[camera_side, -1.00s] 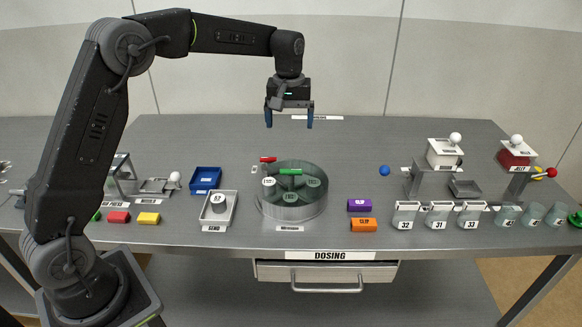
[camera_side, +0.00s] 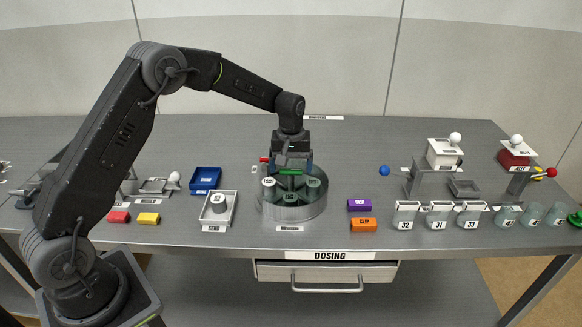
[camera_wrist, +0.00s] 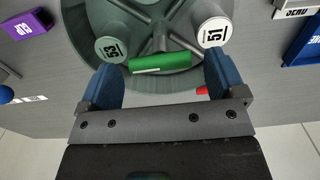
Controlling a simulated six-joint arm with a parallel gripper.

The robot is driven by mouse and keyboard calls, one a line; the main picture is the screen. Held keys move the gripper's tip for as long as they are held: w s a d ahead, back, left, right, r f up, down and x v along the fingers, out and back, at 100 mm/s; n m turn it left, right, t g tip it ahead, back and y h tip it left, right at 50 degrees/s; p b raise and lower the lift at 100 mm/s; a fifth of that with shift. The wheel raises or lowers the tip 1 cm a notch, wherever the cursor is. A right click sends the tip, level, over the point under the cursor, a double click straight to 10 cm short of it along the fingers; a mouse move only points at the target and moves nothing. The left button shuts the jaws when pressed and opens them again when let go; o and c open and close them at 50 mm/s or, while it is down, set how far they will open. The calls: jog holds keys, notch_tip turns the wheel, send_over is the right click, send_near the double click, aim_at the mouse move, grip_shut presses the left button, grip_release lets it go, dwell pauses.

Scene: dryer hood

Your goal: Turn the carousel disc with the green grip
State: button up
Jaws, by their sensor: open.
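The carousel disc (camera_side: 292,208) is a round grey-green drum on the table, with numbered round caps on top. Its green grip (camera_side: 291,172) is a bar on top of it; in the wrist view the green grip (camera_wrist: 160,63) lies just beyond and between my fingertips. My gripper (camera_side: 291,168) is low over the back of the disc, pointing down, with its lower part partly hidden. In the wrist view my gripper (camera_wrist: 163,78) has its blue fingers wide apart with nothing held between them. Caps marked 53 (camera_wrist: 112,49) and 51 (camera_wrist: 214,34) flank the grip.
A red part (camera_side: 264,159) stands at the disc's back left; it also shows by the right finger in the wrist view (camera_wrist: 202,91). A tray with a grey cylinder (camera_side: 233,210) and a blue bin (camera_side: 205,180) stand left. Purple (camera_side: 359,205) and orange (camera_side: 363,225) blocks lie right.

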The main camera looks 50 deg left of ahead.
jog(key=shift+f, duration=0.35)
jog(key=shift+c, duration=0.3)
jog(key=c, duration=1.2)
